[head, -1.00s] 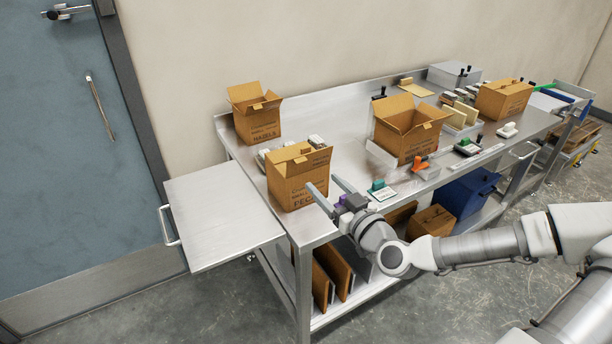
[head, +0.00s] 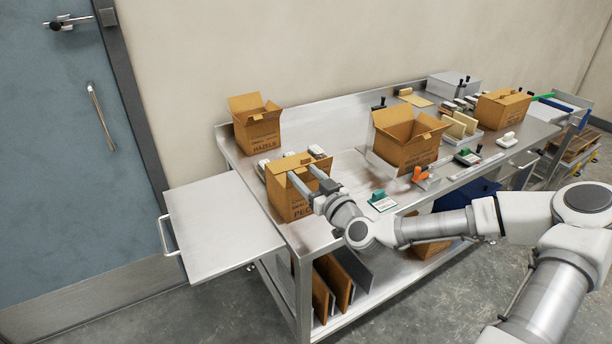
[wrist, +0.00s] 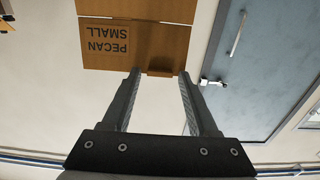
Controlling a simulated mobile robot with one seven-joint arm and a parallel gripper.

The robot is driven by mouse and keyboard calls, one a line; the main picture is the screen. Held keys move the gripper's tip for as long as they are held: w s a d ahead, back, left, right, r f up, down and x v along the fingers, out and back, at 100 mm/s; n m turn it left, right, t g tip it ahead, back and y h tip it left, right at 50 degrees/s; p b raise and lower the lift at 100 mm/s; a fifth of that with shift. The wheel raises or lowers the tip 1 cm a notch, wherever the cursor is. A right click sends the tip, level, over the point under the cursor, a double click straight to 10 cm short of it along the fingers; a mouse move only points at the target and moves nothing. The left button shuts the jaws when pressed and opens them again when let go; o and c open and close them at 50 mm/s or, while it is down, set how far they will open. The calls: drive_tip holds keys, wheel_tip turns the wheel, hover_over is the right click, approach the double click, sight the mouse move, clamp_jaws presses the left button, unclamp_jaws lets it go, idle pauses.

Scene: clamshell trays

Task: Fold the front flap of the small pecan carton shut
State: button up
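The small pecan carton (head: 284,205) stands upright on the near left end of the steel bench in the head view. My gripper (head: 302,173) is at its upper front edge, fingers apart, one finger partly covering the carton's front. In the wrist view the carton's brown face (wrist: 160,38) fills the upper middle, with "PECAN SMALL" printed upside down. The open fingertips (wrist: 160,74) reach its lower edge in that view, with nothing seen between them except a small tab at that edge. I cannot tell whether they touch. The front flap's exact angle is hidden by the fingers.
An open hazelnut carton (head: 258,132) stands behind. A larger open carton (head: 404,145) stands to the right, with an orange-handled tool (head: 421,175) and a green-topped block (head: 381,199) nearby. A bare side shelf (head: 222,212) is at the left.

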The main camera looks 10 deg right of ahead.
clamp_jaws()
drive_tip(key=shift+r, duration=0.15)
